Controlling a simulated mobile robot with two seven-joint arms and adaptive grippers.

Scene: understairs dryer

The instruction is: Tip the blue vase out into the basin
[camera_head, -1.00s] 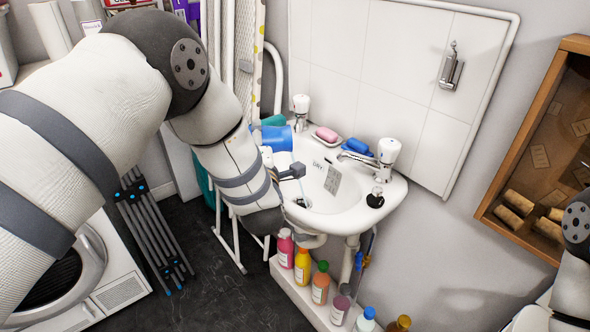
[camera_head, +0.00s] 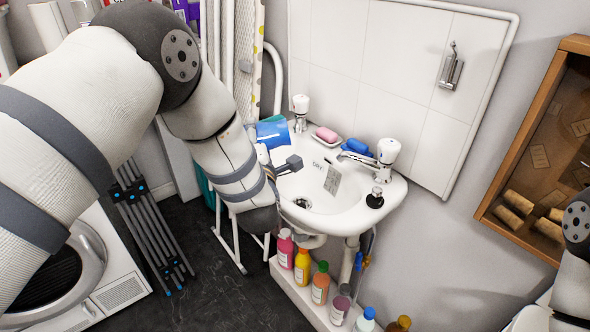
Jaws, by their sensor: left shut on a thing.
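The blue vase (camera_head: 272,134) is tilted at the left rim of the white basin (camera_head: 345,212), partly hidden behind my left arm and gripper. My left gripper (camera_head: 277,161) is over the left side of the basin, shut on the vase; the contact itself is mostly hidden. The vase's mouth and inside cannot be made out. My right gripper is out of view; only a piece of my right arm shows at the right edge.
Two taps (camera_head: 388,150) stand on the basin's back rim, with a pink soap (camera_head: 326,134) and a blue bar (camera_head: 358,146) between them. A dark stopper (camera_head: 375,199) sits on the right rim. Several bottles (camera_head: 320,284) stand below. A wooden cabinet (camera_head: 545,150) hangs at right.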

